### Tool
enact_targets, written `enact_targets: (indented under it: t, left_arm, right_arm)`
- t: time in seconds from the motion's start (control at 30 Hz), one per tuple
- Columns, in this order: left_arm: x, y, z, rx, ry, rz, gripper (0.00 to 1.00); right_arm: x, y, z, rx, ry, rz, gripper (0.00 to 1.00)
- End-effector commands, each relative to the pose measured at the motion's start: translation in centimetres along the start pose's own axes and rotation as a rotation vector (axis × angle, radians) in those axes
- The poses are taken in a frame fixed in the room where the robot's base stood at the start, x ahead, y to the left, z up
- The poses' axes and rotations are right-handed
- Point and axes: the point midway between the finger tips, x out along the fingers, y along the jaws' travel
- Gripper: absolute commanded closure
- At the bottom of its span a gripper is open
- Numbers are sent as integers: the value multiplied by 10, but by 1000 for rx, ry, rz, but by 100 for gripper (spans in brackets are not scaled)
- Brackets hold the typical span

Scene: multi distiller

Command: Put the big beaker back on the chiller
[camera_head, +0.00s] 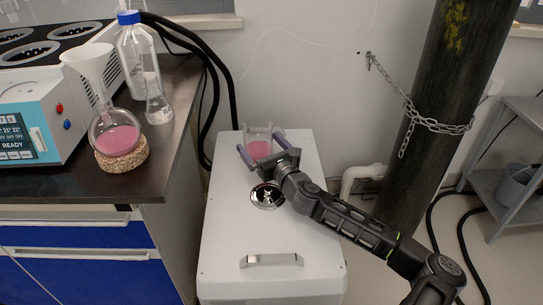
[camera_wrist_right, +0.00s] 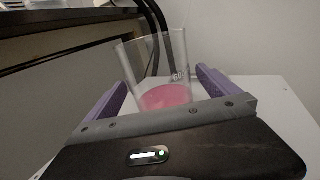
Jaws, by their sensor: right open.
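The big beaker (camera_head: 259,148) is clear glass with pink liquid in the bottom. It stands upright on the white top of the chiller (camera_head: 225,225), near its back edge. My right gripper (camera_head: 262,147) is open, with its purple fingers on either side of the beaker. In the right wrist view the beaker (camera_wrist_right: 165,85) stands between the fingers of my right gripper (camera_wrist_right: 165,88), with visible gaps to them. Its lower part is hidden behind the gripper body. My left gripper is in neither view.
A dark bench (camera_head: 165,165) at the left holds a round flask of pink liquid (camera_head: 114,138) with a funnel, on a cork ring. A small flask (camera_head: 158,105) and a blue-capped bottle (camera_head: 138,55) stand nearby. A dark column with a chain (camera_head: 425,122) stands at the right. The chiller's front top is clear around its handle (camera_head: 271,261).

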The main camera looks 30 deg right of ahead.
Motion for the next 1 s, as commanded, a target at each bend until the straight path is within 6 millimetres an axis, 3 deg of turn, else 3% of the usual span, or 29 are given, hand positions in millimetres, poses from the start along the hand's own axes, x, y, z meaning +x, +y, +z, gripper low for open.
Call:
enact_targets:
  t: [0.2, 0.4, 1.0]
  left_arm:
    - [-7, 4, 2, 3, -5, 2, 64]
    - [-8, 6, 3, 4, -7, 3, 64]
    - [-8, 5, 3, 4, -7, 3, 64]
  right_arm:
    - [-47, -1, 1, 2, 1, -3, 0]
    - [-73, 0, 1, 1, 0, -2, 0]
    - [-77, 0, 0, 0, 0, 0, 0]
